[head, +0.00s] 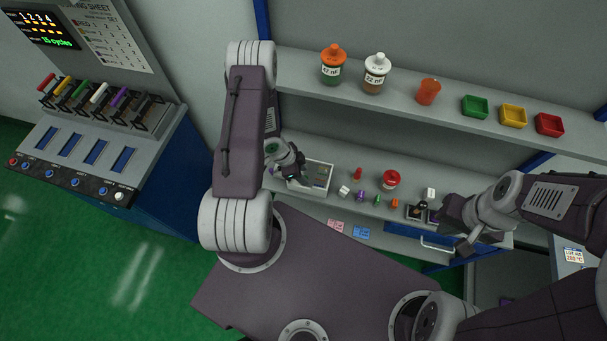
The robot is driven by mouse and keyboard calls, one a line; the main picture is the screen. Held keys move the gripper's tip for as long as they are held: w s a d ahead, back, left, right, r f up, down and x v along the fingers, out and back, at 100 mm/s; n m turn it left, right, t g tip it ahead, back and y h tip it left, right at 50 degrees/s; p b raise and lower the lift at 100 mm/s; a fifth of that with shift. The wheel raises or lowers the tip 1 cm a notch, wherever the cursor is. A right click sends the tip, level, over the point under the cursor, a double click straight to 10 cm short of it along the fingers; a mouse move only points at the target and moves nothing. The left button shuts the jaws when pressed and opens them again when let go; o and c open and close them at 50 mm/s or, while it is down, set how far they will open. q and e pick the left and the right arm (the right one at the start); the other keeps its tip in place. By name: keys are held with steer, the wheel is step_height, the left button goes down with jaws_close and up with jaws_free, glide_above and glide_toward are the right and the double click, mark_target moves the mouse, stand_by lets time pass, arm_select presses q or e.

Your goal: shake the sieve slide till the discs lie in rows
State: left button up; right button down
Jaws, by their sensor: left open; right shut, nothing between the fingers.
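A small pale box-like unit with a greyish panel (320,174) sits on the lower shelf, left of centre. It may be the sieve slide, but it is too small to tell, and I cannot make out discs or rows. My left gripper (299,176) is open at the unit's left end, partly over it; whether it touches is unclear. My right gripper (440,216) is shut and empty at the right of the lower shelf, close beside a small dark stand (416,213).
Small coloured pieces and a red-topped jar (390,179) stand between the grippers. The upper shelf (450,115) holds two jars, an orange cup (428,92) and three coloured trays. A lever console (90,140) stands at left. Pink and blue cards (361,232) lie below the shelf.

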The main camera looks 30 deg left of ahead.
arm_select(q)
steer(key=shift+s+d+f, duration=0.2)
steer(key=shift+s+f, duration=0.1)
steer(key=shift+s, duration=0.1)
steer(key=shift+w+f, duration=0.1)
steer(key=shift+w, duration=0.25)
steer(key=c, duration=0.3)
steer(key=shift+w+f, duration=0.1)
steer(key=c, duration=0.6)
steer(key=shift+a, duration=0.1)
